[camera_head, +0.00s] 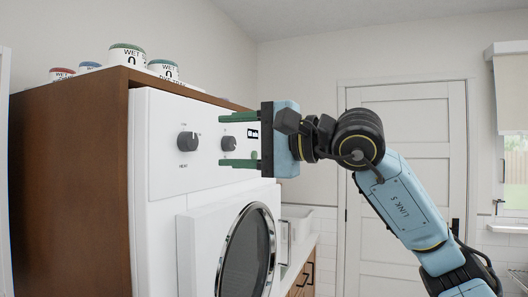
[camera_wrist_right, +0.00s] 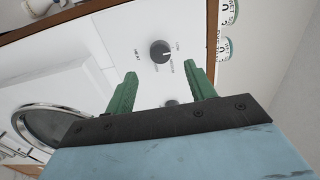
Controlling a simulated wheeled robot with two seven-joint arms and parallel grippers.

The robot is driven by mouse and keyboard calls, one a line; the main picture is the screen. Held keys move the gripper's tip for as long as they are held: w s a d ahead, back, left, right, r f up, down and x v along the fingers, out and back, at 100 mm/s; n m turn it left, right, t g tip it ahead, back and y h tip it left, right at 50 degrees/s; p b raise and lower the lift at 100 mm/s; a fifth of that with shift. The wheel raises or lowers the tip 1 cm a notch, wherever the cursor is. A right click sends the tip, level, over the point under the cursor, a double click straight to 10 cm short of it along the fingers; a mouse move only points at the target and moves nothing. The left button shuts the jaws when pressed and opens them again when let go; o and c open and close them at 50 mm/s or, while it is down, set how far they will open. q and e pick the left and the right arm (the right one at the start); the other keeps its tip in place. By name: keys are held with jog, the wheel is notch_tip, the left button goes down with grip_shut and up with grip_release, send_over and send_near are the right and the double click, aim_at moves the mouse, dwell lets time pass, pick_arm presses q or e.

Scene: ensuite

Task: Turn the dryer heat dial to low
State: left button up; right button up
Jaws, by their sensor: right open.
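The white dryer (camera_head: 160,215) stands in a brown wooden cabinet. Its heat dial (camera_head: 187,142) is a dark round knob at the left of the panel, with "HEAT" printed under it. The heat dial also shows in the right wrist view (camera_wrist_right: 160,51), beyond the fingertips. A second dark knob (camera_head: 228,143) sits to its right. My right gripper (camera_head: 224,140) is open, its green fingers one above the other around the second knob in the head view. In the right wrist view the fingers (camera_wrist_right: 164,76) are apart and empty, and the second knob is partly hidden near the gripper base. My left gripper is not in view.
Several labelled tins (camera_head: 127,55) stand on top of the cabinet (camera_head: 70,180). The round dryer door (camera_head: 247,255) is below the panel. A counter with a white basin (camera_head: 298,222) is beyond the dryer, and a white door (camera_head: 405,150) is behind my right arm.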

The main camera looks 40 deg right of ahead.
jog(key=b+v, duration=0.2)
jog(key=v, duration=0.4)
dwell(0.5)
